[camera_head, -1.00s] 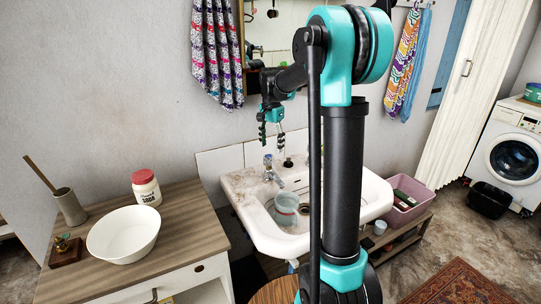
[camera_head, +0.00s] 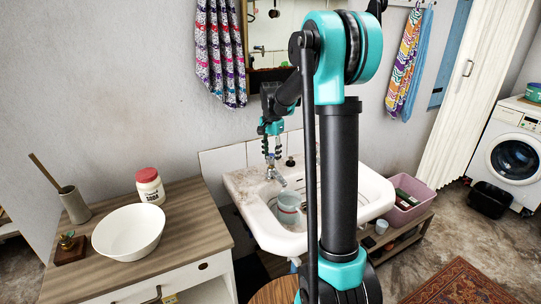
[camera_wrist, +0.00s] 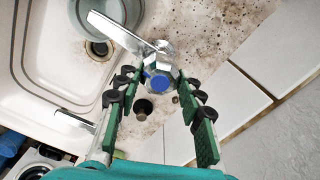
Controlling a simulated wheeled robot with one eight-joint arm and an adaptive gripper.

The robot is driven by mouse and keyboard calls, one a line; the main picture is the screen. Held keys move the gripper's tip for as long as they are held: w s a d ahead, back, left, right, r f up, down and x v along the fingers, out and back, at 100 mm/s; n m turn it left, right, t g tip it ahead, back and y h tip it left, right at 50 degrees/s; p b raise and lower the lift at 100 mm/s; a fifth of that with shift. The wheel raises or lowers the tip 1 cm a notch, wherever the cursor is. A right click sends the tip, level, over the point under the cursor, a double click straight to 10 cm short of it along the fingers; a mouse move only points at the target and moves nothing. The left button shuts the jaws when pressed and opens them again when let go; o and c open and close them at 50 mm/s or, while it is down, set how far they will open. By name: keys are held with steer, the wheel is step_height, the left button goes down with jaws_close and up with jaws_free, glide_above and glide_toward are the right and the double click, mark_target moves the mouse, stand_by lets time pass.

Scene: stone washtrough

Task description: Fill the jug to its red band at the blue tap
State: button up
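The jug (camera_head: 288,207) is a pale, see-through greenish vessel standing in the white sink (camera_head: 241,190); its red band and water level cannot be made out. Part of the jug (camera_wrist: 98,12) shows at the top of the wrist view. The tap (camera_head: 272,172) stands at the sink's back; in the wrist view its top carries a blue cap (camera_wrist: 159,83), and its metal spout points up-left, toward the jug. My gripper (camera_head: 271,149) is open, pointing down just above the tap. In the wrist view its fingers (camera_wrist: 156,80) lie either side of the blue cap, apparently apart from it.
A dark round fitting (camera_wrist: 143,107) sits beside the tap. A wooden-topped cabinet (camera_head: 203,232) at left bears a white bowl (camera_head: 128,232), a red-lidded jar (camera_head: 150,187) and a brush holder (camera_head: 74,205). A pink crate (camera_head: 410,205) stands right of the sink. The tiled wall is close behind.

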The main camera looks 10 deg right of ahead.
mark_target(271, 155)
steer(key=shift+c, duration=1.4)
steer(key=shift+s+a+n, duration=0.1)
steer(key=shift+a+n, duration=0.05)
steer(key=shift+n, duration=1.45)
steer(key=o, duration=1.2)
steer(key=shift+c, duration=0.2)
steer(key=shift+r, duration=0.1)
step_height(271, 155, up, 12)
